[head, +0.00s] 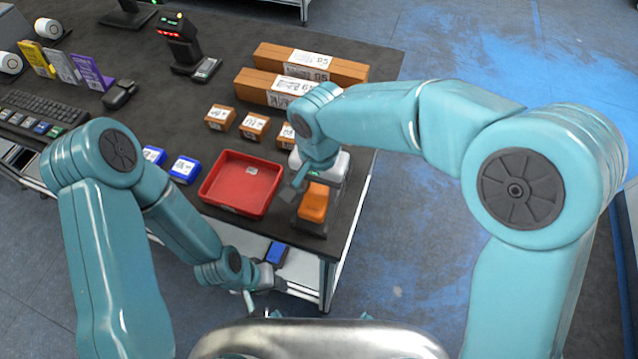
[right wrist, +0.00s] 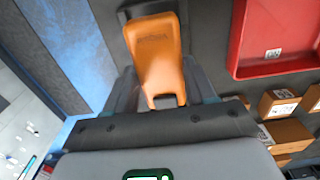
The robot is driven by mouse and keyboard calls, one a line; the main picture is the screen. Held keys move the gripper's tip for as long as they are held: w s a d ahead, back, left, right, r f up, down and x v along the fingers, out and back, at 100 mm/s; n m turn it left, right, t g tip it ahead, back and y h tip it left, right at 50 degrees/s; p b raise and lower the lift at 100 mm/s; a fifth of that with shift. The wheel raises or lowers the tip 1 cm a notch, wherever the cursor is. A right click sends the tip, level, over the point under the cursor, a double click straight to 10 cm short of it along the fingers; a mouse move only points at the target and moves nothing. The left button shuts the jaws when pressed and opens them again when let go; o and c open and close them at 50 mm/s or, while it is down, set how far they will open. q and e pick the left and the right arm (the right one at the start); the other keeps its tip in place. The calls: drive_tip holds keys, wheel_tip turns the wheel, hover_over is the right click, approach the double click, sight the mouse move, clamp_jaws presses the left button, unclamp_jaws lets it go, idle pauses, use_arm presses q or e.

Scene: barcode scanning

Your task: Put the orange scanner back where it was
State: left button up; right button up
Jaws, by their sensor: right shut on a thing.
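The orange scanner (head: 314,201) is at the right front corner of the dark table, right of the red tray (head: 210,184). My right gripper (head: 300,188) is shut on it from above. In the right wrist view the orange scanner (right wrist: 156,52) sits between the two dark fingers, its far end by a dark holder (right wrist: 146,9). In the head view a dark base shows under and around the scanner; whether the scanner rests in it I cannot tell. My left gripper (head: 254,300) is low, in front of the table edge; its fingers are too small to read.
A blue box (head: 276,253) shows beside my left gripper, below the tabletop; whether they touch is unclear. Small brown boxes (head: 254,126), blue boxes (head: 184,169) and long cartons (head: 320,64) lie on the table. A black scanner on a stand (head: 178,45) is at the back.

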sight(319, 191)
drive_tip(key=shift+f+b, duration=0.55)
drive_tip(key=shift+f, duration=0.1)
drive_tip(key=o, duration=1.2)
drive_tip(key=shift+r+p, duration=0.85)
drive_tip(key=shift+r, duration=0.05)
wheel_tip(319, 191, up, 12)
drive_tip(key=shift+f, duration=0.2)
